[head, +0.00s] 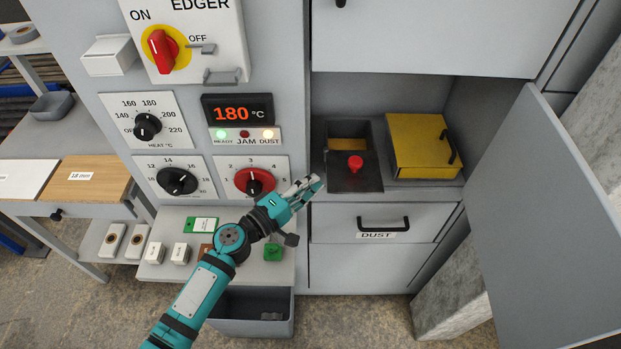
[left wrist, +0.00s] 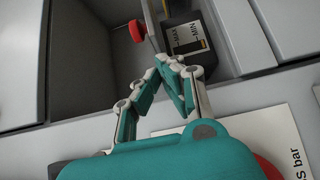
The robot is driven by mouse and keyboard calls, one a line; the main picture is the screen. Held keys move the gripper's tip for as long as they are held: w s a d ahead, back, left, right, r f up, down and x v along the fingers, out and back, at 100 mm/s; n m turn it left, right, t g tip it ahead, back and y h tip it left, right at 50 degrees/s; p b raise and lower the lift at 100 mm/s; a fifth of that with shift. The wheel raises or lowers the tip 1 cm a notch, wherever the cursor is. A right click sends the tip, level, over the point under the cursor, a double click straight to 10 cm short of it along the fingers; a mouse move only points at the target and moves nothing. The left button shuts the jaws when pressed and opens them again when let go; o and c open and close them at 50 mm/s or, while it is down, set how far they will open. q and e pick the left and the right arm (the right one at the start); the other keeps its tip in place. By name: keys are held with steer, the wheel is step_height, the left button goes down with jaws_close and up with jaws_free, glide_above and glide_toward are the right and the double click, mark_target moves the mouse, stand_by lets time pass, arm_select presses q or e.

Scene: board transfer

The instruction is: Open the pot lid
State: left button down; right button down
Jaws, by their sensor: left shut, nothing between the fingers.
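The dark pot (head: 325,135) stands in the open compartment of the grey machine. Its dark lid (head: 345,183) carries a red knob (head: 355,163). An amber patch shows inside the pot behind the lid, so the lid does not cover the whole opening. In the left wrist view the lid (left wrist: 152,22) is nearly edge-on beside the pot (left wrist: 187,47) with its MIN/MAX label, the knob (left wrist: 137,32) on its left face. My left gripper (head: 313,184) is shut and empty, left of the lid and knob, apart from the knob. My right gripper is out of view.
A yellow box with a black handle (head: 425,145) stands right of the pot. A grey door (head: 550,220) is swung open at the right. The DUST drawer (head: 375,222) is below. The control panel with its red dial (head: 254,181) is close to my left gripper.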

arm_select(q)
steer(key=shift+d+f, duration=0.1)
steer(key=shift+d, duration=0.1)
steer(key=shift+s+d+n+t+y, duration=0.15)
steer(key=shift+d+n+t+y, duration=0.2)
steer(key=shift+d, duration=0.25)
steer(key=shift+s+d+n+t+y, duration=0.15)
steer(key=shift+d+n+t+y, duration=0.15)
steer(key=shift+d, duration=0.3)
steer(key=shift+a, duration=0.1)
